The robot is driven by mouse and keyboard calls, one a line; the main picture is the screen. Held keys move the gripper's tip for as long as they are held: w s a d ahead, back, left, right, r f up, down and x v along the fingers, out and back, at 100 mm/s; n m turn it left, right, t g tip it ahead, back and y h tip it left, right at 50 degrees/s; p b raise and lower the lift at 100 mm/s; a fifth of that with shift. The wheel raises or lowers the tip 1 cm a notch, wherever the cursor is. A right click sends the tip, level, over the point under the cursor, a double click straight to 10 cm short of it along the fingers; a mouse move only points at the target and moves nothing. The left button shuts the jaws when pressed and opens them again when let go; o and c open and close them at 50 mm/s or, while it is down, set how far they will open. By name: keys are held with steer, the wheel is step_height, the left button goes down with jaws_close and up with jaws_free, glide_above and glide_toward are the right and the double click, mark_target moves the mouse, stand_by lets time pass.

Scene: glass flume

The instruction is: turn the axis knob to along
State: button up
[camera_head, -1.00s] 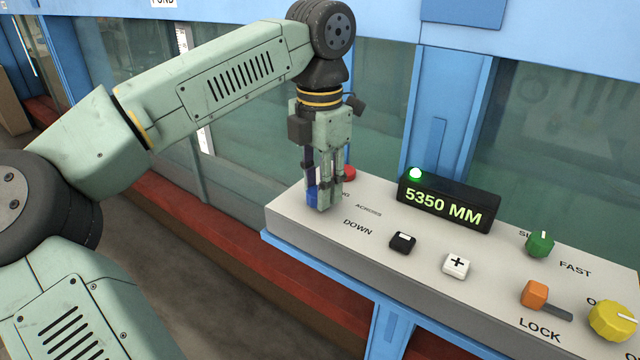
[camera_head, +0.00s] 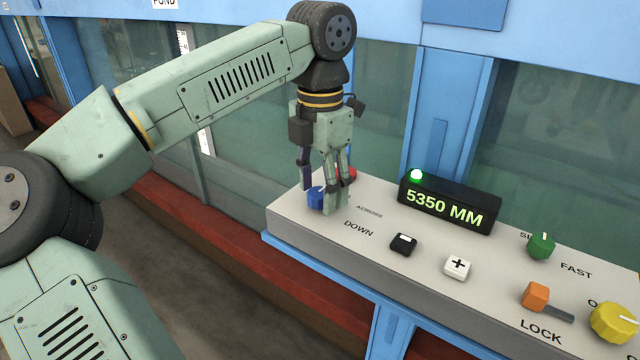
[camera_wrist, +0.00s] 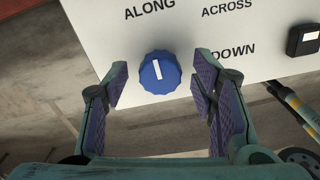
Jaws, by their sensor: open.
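The axis knob is blue, round and ribbed, with a white pointer line; in the wrist view (camera_wrist: 165,82) it sits between my open fingers. Its line points up and slightly left, toward the printed word ALONG (camera_wrist: 150,10); the word ACROSS (camera_wrist: 227,8) is up and right of it. In the head view the knob (camera_head: 315,201) is partly hidden by my fingers. My gripper (camera_head: 322,190) points down over the panel's left end, open, with a finger on each side of the knob. In the wrist view gaps show between the fingers and the knob.
A red button (camera_head: 347,173) stands close behind my gripper. To the right on the panel (camera_head: 330,236) are a black key (camera_head: 403,244), a white plus key (camera_head: 457,267), a display (camera_head: 447,205) reading 5350 MM, a green knob (camera_head: 540,246), an orange lever (camera_head: 535,296) and a yellow knob (camera_head: 613,322).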

mark_target(320, 191)
step_height(320, 191, up, 8)
steer(key=shift+f, duration=0.2)
stand_by(0.3)
